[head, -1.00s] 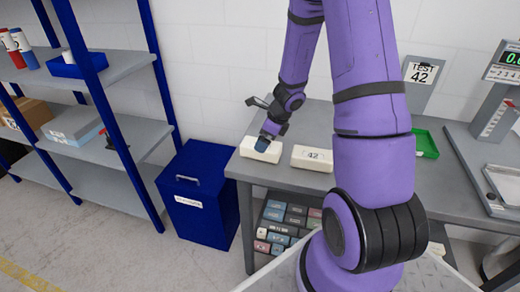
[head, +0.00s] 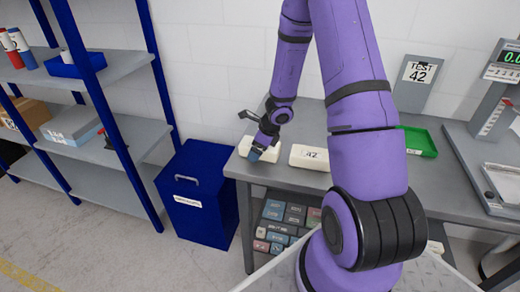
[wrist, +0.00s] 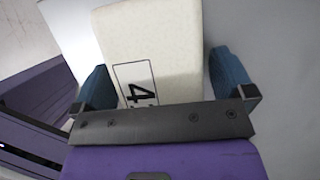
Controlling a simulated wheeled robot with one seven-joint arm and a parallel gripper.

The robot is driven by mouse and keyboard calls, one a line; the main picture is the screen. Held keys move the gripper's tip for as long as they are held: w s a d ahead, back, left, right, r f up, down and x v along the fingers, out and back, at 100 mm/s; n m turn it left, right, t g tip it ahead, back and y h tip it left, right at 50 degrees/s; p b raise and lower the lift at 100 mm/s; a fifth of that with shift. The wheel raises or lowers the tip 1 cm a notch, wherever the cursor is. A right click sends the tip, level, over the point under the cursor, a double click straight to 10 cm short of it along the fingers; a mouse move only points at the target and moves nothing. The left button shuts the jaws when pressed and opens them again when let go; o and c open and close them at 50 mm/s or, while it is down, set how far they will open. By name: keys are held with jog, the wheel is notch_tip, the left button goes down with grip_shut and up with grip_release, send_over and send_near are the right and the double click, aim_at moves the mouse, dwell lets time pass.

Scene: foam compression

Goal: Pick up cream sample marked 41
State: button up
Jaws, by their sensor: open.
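A cream block (head: 272,155) lies at the left end of the grey table (head: 455,200), under my gripper (head: 255,155). In the wrist view the cream block (wrist: 150,45) sits between the two blue fingers of my gripper (wrist: 163,78), which are open. A gap shows at the right finger; the left finger is close to the block's side. Its label shows a "4"; the rest is hidden by the gripper body. A second cream block (head: 309,156), its label reading 42, lies to the right on the table, clear of the gripper.
A device with a display (head: 505,65) stands at right. A blue bin (head: 200,195) is left of the table, beside blue-framed shelves (head: 85,125). Several coloured blocks (head: 285,220) lie below the tabletop.

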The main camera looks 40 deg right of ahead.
jog(key=c, duration=0.9)
jog(key=shift+r, duration=0.2)
